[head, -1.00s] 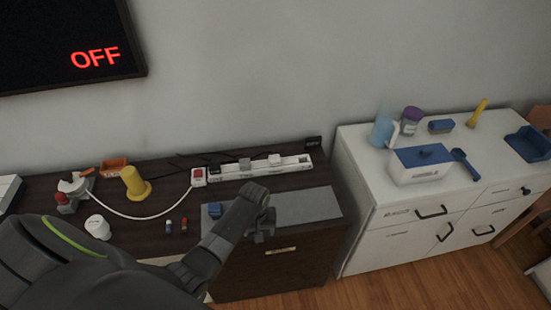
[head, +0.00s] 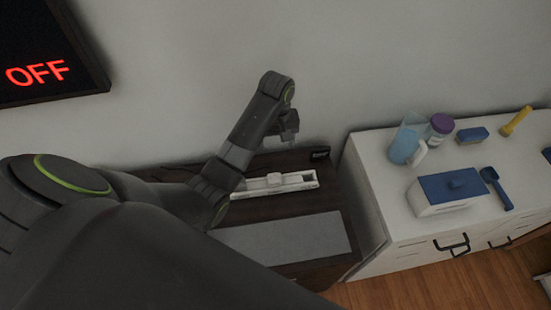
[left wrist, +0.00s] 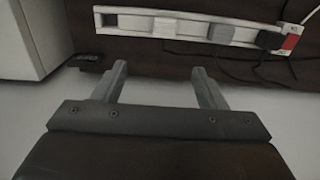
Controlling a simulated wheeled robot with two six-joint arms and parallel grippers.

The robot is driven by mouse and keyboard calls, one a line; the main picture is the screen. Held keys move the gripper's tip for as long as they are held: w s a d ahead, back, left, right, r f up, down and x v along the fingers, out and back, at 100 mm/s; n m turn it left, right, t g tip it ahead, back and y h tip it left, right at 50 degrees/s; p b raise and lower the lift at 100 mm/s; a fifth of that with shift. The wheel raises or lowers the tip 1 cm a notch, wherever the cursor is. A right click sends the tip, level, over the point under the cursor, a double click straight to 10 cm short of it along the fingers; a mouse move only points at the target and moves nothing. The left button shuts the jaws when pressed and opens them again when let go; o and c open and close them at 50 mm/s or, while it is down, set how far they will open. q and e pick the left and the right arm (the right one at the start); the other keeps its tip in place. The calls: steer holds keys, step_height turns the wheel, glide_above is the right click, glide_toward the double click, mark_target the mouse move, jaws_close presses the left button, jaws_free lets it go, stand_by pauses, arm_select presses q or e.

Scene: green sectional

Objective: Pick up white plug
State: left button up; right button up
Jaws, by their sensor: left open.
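The white plug (head: 275,179) sits in the white power strip (head: 306,179) on the dark cabinet top. In the left wrist view the plug (left wrist: 165,27) is near the top, between an empty socket end and a grey plug (left wrist: 219,35). My left gripper (head: 290,132) is open and empty, raised above and behind the strip, apart from the plug. In the left wrist view its two fingers (left wrist: 161,76) are spread, with the strip beyond them. My right gripper is not in view.
A black plug (left wrist: 269,40) and a red switch (left wrist: 290,42) are at the strip's other end. A small black box (head: 320,154) stands near the wall. A grey mat (head: 285,238) lies in front of the strip. A white cabinet (head: 378,190) stands at the right.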

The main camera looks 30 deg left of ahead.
arm_select(q)
steer(key=b, duration=0.3)
glide_above(274, 176)
steer(key=f, duration=1)
steer(key=shift+w+d+f, duration=0.1)
steer(key=shift+w+d, duration=0.15)
steer(key=shift+w, duration=0.05)
steer(key=shift+f, duration=0.45)
steer(key=shift+s+f+p, duration=0.1)
steer(key=shift+f+p, duration=0.2)
steer(key=f, duration=0.3)
steer(key=shift+s+a+f+p, duration=0.15)
steer(key=shift+s+a+p, duration=0.05)
steer(key=shift+s+p, duration=0.1)
steer(key=shift+w+f, duration=0.1)
steer(key=shift+f, duration=0.5)
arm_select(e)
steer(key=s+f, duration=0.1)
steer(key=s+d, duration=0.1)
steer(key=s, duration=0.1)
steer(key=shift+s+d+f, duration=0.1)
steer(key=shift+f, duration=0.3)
